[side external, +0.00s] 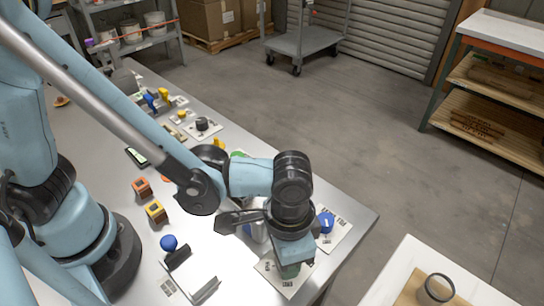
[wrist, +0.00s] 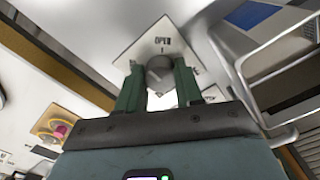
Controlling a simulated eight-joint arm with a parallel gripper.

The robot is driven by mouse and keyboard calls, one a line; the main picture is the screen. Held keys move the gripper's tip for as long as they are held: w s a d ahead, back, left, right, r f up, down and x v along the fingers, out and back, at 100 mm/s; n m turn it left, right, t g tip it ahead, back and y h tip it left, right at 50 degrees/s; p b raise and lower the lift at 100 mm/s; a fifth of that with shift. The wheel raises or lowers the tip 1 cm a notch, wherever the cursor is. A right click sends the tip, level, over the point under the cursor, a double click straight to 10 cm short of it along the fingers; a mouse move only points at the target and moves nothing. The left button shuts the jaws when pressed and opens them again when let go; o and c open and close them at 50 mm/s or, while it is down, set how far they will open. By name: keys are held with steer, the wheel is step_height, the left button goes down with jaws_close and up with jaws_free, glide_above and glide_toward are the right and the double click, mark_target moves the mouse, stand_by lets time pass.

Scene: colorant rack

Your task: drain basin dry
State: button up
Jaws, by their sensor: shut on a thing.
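My gripper (wrist: 158,80) points down at a white plate (wrist: 140,45) marked OPEN. Its green fingers are shut on a rounded grey knob (wrist: 160,70) on that plate. In the side view my gripper (side external: 289,270) is low over the plate (side external: 272,284) near the table's front edge, and the knob is hidden behind the fingers.
A blue knob (side external: 326,222) on a labelled plate sits just right of my wrist.

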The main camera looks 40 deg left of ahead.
steer(key=m, duration=0.4)
steer(key=shift+m, duration=0.4)
steer(key=shift+a+m, duration=0.1)
steer(key=shift+m, duration=2.1)
steer(key=o, duration=1)
steer(key=shift+o, duration=0.2)
steer(key=shift+r, duration=0.1)
step_height(320, 180, up, 12)
